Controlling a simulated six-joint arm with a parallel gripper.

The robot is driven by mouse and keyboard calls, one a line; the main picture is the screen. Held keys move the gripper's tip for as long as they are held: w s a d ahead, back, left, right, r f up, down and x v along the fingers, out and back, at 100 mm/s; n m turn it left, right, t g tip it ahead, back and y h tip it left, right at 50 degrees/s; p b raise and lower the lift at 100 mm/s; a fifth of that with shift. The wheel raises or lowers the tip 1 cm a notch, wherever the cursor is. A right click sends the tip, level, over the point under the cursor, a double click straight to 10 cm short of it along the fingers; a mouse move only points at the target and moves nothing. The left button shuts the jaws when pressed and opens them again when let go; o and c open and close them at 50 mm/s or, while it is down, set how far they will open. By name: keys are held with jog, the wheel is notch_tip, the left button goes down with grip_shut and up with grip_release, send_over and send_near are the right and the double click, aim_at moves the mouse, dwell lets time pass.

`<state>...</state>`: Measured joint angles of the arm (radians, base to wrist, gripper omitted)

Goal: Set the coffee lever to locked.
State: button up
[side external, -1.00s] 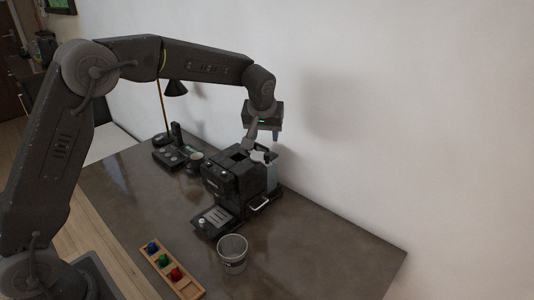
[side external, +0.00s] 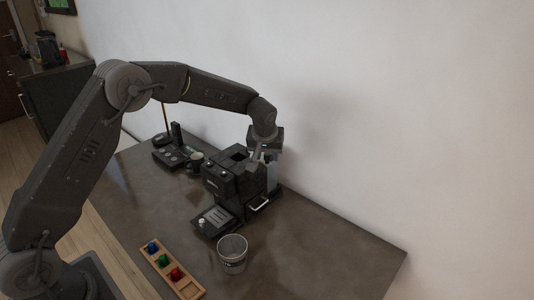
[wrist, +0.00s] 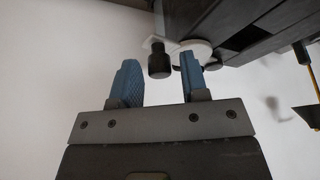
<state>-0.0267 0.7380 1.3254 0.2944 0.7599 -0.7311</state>
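The black coffee machine (side external: 228,178) stands on the dark counter. In the wrist view its dark body (wrist: 245,22) fills the top right. A lever's black knob (wrist: 159,64) on a pale arm shows at the top middle of that view, near a white round part. My gripper (side external: 266,158) is at the machine's upper right side. It is open, with its blue fingers (wrist: 158,72) on either side of the knob in the picture. A gap shows on both sides, and I see no contact. In the side view my gripper hides the lever.
A wooden tray (side external: 187,287) with coloured knobs lies at front left. A dark device (side external: 170,156) and a small cup (side external: 196,160) are behind left. The wall is close behind. The counter's right side is clear.

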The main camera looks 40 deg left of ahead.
grip_shut()
jog(key=shift+s, duration=0.1)
dwell(0.3)
jog(key=s+a+m+h, duration=0.1)
jog(key=m, duration=0.1)
jog(key=s+a+m+h, duration=0.1)
jog(key=s+m, duration=0.1)
jog(key=s+a+m, duration=0.1)
jog(key=s+m, duration=0.1)
jog(key=m, duration=0.1)
jog(key=shift+s+a+t+h, duration=0.1)
jog(key=shift+a+t+h, duration=0.1)
jog(key=shift+t+h, duration=0.2)
jog(key=a+m, duration=0.1)
jog(key=s+a+m+h, duration=0.1)
jog(key=m, duration=0.1)
jog(key=a+m, duration=0.1)
jog(key=shift+s+a+m+h, duration=0.2)
jog(key=shift+s+m+h, duration=0.1)
jog(key=shift+s+h, duration=0.1)
jog(key=shift+s+a+m+g+h, duration=0.15)
jog(key=shift+a+m+g+h, duration=0.2)
jog(key=shift+a+m, duration=0.55)
jog(key=shift+s+a+m+g+h, duration=0.1)
jog(key=shift+a+m+g+h, duration=0.2)
jog(key=shift+a+m, duration=0.6)
jog(key=shift+d+m, duration=0.15)
jog(key=shift+m, duration=0.15)
